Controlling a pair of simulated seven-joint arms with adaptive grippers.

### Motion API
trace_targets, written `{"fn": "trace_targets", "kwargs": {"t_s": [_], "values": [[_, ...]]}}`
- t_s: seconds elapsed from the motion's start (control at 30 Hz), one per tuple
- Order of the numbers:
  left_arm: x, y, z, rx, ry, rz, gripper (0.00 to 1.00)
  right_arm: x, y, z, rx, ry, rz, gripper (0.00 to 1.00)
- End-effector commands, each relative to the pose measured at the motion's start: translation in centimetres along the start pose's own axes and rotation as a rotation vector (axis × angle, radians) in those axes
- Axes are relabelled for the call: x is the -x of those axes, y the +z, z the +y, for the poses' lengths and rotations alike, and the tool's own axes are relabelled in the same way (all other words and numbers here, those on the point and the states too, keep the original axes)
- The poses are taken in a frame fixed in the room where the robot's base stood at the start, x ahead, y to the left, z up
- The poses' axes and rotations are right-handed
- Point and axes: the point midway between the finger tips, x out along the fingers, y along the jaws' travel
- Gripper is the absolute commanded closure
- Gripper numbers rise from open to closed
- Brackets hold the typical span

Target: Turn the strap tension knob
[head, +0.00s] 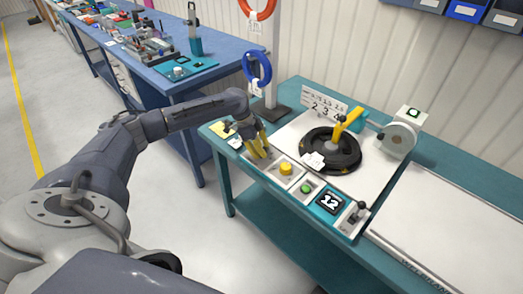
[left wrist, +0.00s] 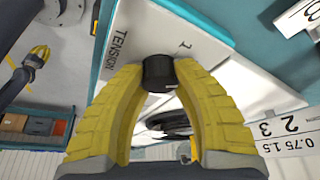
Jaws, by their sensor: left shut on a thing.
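The strap tension knob (left wrist: 158,72) is a short black cylinder on a pale panel (left wrist: 190,45) marked TENSION, seen in the left wrist view. My left gripper (left wrist: 158,78) has its yellow fingertips closed on both sides of the knob. In the head view the left gripper (head: 258,150) points down at the left end of the teal bench, and its fingers hide the knob. What looks like my right gripper (left wrist: 40,52) shows small at the upper left of the left wrist view, away from the knob; its jaw state is unclear.
A number card (head: 322,102) stands at the back.

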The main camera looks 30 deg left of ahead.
Motion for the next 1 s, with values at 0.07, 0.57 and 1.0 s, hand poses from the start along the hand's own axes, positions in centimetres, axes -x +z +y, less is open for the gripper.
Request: {"fn": "trace_targets", "kwargs": {"t_s": [0.07,0.57,1.0], "values": [[-0.07,-0.19,-0.05,-0.065,0.028,0.003,1.0,0.0,0.01,0.0,0.0,0.0,0.0,1.0],[-0.11,-0.26,0.03,-0.431,0.179,0.003,1.0,0.0,0.01,-0.01,0.0,0.0,0.0,1.0],[-0.15,-0.26,0.12,-0.56,0.233,0.004,1.0,0.0,0.0,-0.02,0.0,0.0,0.0,1.0]]}}
